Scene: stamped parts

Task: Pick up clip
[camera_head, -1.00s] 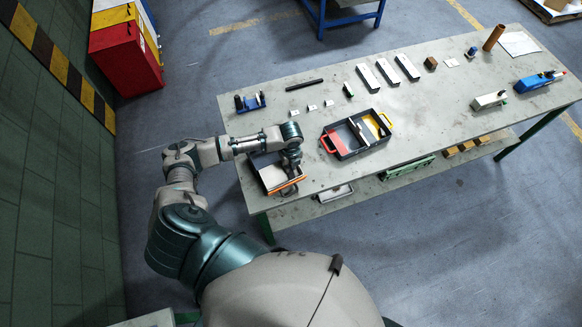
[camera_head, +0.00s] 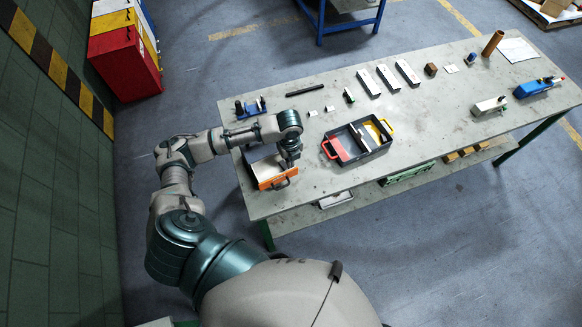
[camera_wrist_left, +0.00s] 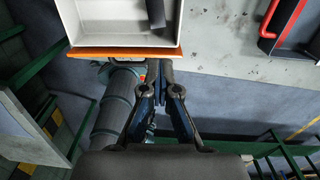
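My left gripper (camera_wrist_left: 160,68) has its fingers drawn together, with nothing visible between the tips. In the head view it hangs at the right side of the orange-fronted bin (camera_head: 270,181), near the table's front left corner. In the wrist view the bin's pale inside (camera_wrist_left: 95,22) lies just beyond the fingertips, with a dark piece (camera_wrist_left: 156,14) in it; I cannot tell what that is. Small pale pieces (camera_head: 329,108) lie on the table behind the arm. I cannot tell which thing is the clip. My right gripper is out of view.
A dark tray (camera_head: 375,148) with red and yellow parts stands right of the gripper. Several pale blocks (camera_head: 387,77), a black rod (camera_head: 304,89) and a blue fixture (camera_head: 250,107) stand farther back. The table (camera_head: 440,120) has free room right of the tray.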

